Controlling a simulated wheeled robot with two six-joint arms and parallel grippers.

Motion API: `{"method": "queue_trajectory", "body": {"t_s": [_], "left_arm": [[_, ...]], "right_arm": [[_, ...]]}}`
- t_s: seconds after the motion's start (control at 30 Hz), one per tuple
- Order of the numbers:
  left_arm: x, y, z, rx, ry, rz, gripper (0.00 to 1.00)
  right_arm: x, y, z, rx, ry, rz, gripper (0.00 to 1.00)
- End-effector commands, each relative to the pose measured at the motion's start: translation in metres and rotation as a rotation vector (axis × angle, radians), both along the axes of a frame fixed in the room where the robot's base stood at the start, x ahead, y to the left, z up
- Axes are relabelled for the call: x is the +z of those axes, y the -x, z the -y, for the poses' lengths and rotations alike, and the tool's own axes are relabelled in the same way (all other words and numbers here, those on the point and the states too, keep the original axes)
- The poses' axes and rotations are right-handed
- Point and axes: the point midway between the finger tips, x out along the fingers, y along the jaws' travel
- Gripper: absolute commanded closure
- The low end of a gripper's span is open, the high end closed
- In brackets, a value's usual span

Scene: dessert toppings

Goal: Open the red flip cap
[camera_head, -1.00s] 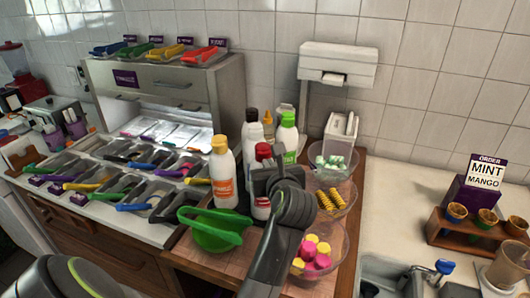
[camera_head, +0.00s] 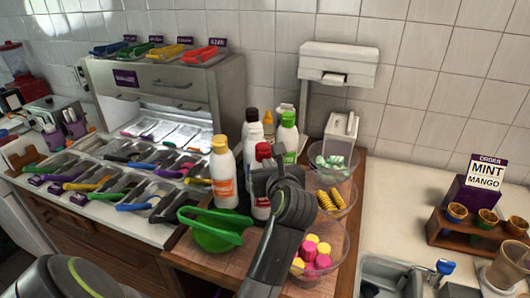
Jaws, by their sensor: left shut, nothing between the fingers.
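The white bottle (camera_head: 260,208) with the red flip cap (camera_head: 263,151) stands upright among other bottles on the wooden counter. The red cap shows on top; whether its lid is lifted is too small to tell. My left gripper (camera_head: 264,174) is shut and empty, just in front of the bottle below the cap. It hides part of the bottle's upper body, and whether it touches the bottle or cap is unclear. My right gripper is not in view.
A yellow-capped bottle (camera_head: 222,172) stands close left, and a green-capped bottle (camera_head: 288,137) behind right. A green bowl (camera_head: 215,238) sits in front left. Clear bowls of toppings, one with pink and yellow pieces (camera_head: 313,258), line the right. Topping trays (camera_head: 150,196) fill the left.

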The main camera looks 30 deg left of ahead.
Motion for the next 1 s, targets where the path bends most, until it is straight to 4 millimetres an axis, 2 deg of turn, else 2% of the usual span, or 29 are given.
{"method": "queue_trajectory", "body": {"t_s": [0.6, 1.0], "left_arm": [[0.0003, -0.0093, -0.0097, 0.0, -0.001, -0.001, 1.0], [0.0032, -0.0079, -0.0079, -0.001, -0.001, 0.001, 1.0]], "right_arm": [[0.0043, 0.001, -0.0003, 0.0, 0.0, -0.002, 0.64], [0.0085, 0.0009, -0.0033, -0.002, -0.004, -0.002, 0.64]]}}
